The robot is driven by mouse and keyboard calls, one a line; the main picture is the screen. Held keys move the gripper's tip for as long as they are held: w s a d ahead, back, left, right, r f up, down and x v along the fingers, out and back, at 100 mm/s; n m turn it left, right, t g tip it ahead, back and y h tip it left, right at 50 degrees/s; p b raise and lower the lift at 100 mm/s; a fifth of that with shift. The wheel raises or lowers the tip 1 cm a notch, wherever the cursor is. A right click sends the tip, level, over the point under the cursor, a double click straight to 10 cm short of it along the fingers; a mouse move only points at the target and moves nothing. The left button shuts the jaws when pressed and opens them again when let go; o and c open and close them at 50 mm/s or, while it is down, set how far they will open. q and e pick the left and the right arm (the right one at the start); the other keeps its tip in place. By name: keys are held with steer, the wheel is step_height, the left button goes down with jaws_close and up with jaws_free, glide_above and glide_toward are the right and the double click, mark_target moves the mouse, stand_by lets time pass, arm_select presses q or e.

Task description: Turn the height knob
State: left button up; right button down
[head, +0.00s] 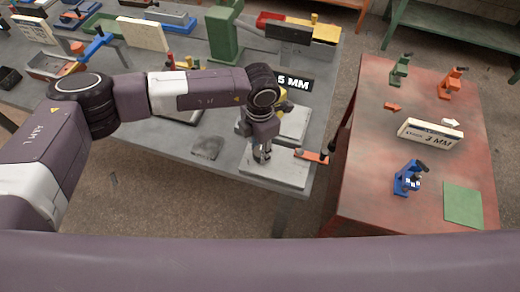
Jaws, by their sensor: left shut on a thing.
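My left gripper (262,152) points down at the right end of the grey bench, over a pale grey plate (275,174). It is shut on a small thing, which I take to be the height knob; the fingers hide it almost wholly. Behind my wrist stands a device with a yellow part (284,104) and a black sign reading "5 MM" (293,82); my arm covers much of it. My right gripper is not in view.
A red table (355,185) on the right holds a white "3 MM" sign (430,134), a blue clamp-like tool (408,178), a green square (463,204), and small orange and green tools. The grey bench (180,145) carries a green machine (224,35) at the back.

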arm_select(q)
steer(key=shift+w+f+n+b, duration=0.1)
steer(key=shift+f+n+b, duration=0.1)
steer(key=shift+n+b, duration=0.5)
steer(key=n+b, duration=0.9)
steer(key=b, duration=0.1)
steer(key=shift+n, duration=0.4)
steer(key=n+b, duration=0.5)
steer(key=n, duration=0.1)
steer(key=shift+r, duration=0.1)
steer(key=n+b, duration=0.1)
steer(key=n, duration=0.1)
steer(key=n+b, duration=0.2)
steer(key=n, duration=0.1)
steer(key=shift+r+n, duration=0.2)
steer(key=shift+n, duration=0.1)
steer(key=o, duration=1.2)
steer(key=shift+c, duration=0.2)
